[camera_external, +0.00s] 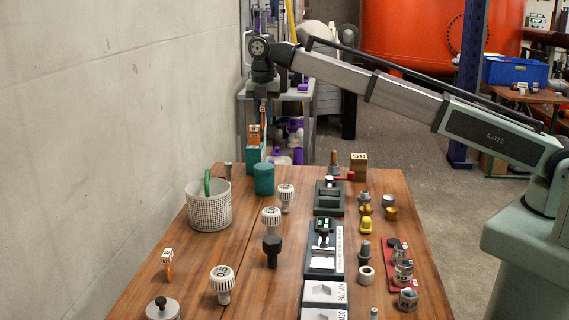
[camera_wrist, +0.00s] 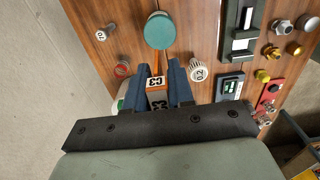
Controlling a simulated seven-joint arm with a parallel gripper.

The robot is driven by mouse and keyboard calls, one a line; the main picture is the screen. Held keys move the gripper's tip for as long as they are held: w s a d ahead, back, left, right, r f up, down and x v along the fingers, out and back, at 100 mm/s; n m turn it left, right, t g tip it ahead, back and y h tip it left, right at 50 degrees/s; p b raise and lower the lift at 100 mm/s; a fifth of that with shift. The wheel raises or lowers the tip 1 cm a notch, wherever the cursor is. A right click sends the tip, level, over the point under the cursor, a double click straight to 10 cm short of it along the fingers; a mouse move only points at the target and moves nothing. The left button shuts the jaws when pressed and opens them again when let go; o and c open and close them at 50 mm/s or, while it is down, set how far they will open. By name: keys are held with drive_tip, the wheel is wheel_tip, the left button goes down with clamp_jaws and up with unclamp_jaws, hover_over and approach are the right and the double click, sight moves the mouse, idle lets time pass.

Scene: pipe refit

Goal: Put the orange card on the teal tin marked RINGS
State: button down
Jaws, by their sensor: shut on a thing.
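My gripper (camera_wrist: 160,68) is shut on an orange card (camera_wrist: 157,97) with white labels reading "C3", gripped between its dark blue fingers. In the external view the card (camera_external: 255,133) hangs high at the far left end of the table. A round teal tin (camera_external: 263,181) stands upright on the table, lower in that picture than the card. The tin's plain top (camera_wrist: 158,30) shows in the wrist view just beyond the fingertips; the card is apart from it. No RINGS mark is legible. A teal block-shaped thing (camera_external: 253,158) shows directly below the card; I cannot tell whether they touch.
A perforated white pot (camera_external: 208,213) stands left of the tin, and white knobs (camera_external: 286,194) stand at its right. Black-and-green fixtures (camera_external: 328,199) line the middle. Another orange piece with a white label (camera_external: 168,264) is at the near left. A wall (camera_external: 120,120) borders the left.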

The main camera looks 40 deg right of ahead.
sight(264, 166)
drive_tip(key=shift+f, duration=6)
drive_tip(key=c, duration=1)
unclamp_jaws()
drive_tip(key=shift+f, duration=0.1)
wheel_tip(264, 166, up, 12)
drive_tip(key=shift+r, duration=0.15)
